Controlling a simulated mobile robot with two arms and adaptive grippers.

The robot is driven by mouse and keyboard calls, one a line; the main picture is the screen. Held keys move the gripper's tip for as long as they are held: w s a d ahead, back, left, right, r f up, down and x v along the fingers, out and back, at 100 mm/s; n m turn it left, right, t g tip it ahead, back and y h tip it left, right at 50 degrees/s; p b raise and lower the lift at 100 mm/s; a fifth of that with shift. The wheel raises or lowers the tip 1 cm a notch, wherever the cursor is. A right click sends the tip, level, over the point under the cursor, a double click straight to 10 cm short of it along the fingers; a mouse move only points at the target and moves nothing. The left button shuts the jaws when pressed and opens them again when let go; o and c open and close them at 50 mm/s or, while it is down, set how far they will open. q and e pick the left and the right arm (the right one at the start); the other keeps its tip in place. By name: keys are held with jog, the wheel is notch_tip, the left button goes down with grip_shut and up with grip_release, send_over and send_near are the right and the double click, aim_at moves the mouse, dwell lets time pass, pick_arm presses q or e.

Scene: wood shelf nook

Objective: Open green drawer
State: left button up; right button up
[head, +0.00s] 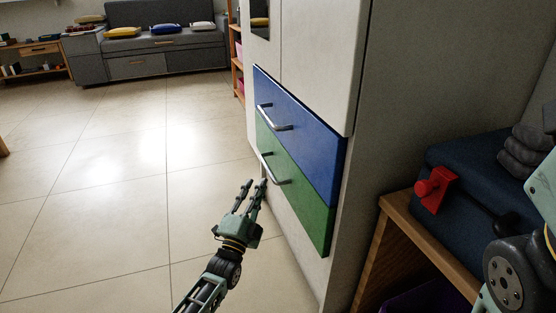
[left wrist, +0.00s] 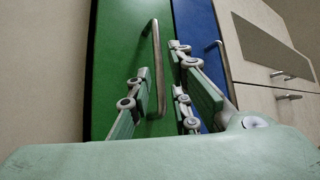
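The green drawer (head: 302,199) is the lower coloured drawer of a white cabinet, and it looks closed. Its silver bar handle (head: 272,170) stands out from the front. In the left wrist view the green drawer (left wrist: 117,60) fills the left centre, with the handle (left wrist: 158,65) lying between the finger directions. My left gripper (head: 252,183) is open, just in front of and slightly below the handle. In the left wrist view its fingers (left wrist: 158,100) are spread apart on either side of the handle's near end. I cannot tell whether they touch it. My right gripper is not in view.
A blue drawer (head: 303,133) with its own handle (head: 273,119) sits directly above the green one. At right, a wooden bench (head: 425,240) holds a dark blue case (head: 480,165) and a red object (head: 435,188). Tiled floor (head: 110,190) to the left is clear.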

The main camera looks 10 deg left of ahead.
aim_at(267, 166)
pick_arm(q)
jog(key=shift+b+x, duration=2.4)
jog(key=shift+x, duration=1.85)
jog(key=shift+f, duration=0.1)
jog(key=shift+c, duration=0.3)
grip_shut()
